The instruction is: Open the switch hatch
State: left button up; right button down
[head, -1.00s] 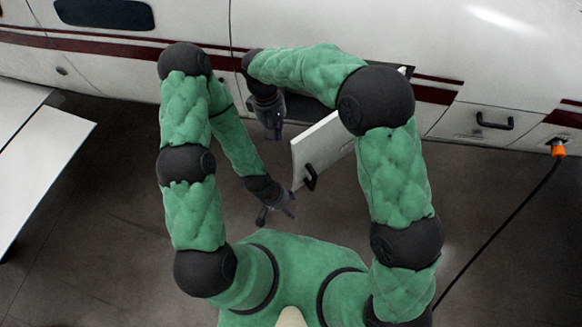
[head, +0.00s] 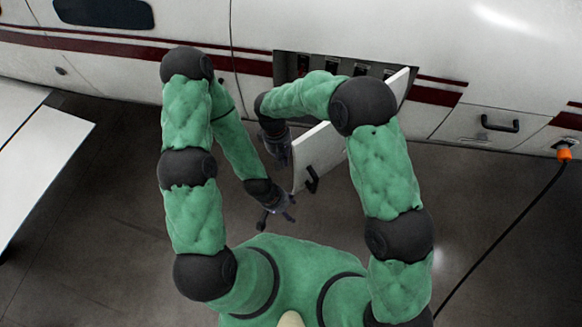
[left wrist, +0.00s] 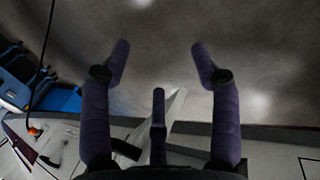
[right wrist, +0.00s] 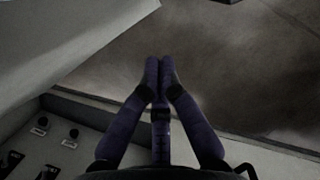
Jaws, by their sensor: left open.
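The switch hatch's white door (head: 325,150) stands swung out from the aircraft's side, its black handle (head: 311,179) on the face toward me. Behind it, the recess (head: 284,68) is exposed, with several dark switches inside. My right gripper (head: 284,157) is by the door's free edge, on the recess side; contact is unclear. In the right wrist view its fingers (right wrist: 158,68) are together with nothing seen between them; the pale door (right wrist: 60,45) is at upper left and switches (right wrist: 70,138) at lower left. My left gripper (head: 278,216) is open and empty, below the door.
A second closed panel with a black handle (head: 497,123) is to the right. An orange plug (head: 564,153) with a black cable (head: 510,228) hangs farther right. A white wing-like surface (head: 45,165) extends at the left. Dark floor is clear between it and my arms.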

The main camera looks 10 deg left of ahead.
pick_arm(q)
jog(key=shift+r+p, duration=0.7)
jog(key=shift+r, duration=0.1)
pick_arm(e)
jog(key=s+d, duration=0.1)
jog(key=d, duration=0.1)
jog(key=s+d, duration=0.1)
jog(key=shift+s+d+f, duration=0.1)
jog(key=shift+s+f, duration=0.15)
jog(key=shift+s, duration=0.05)
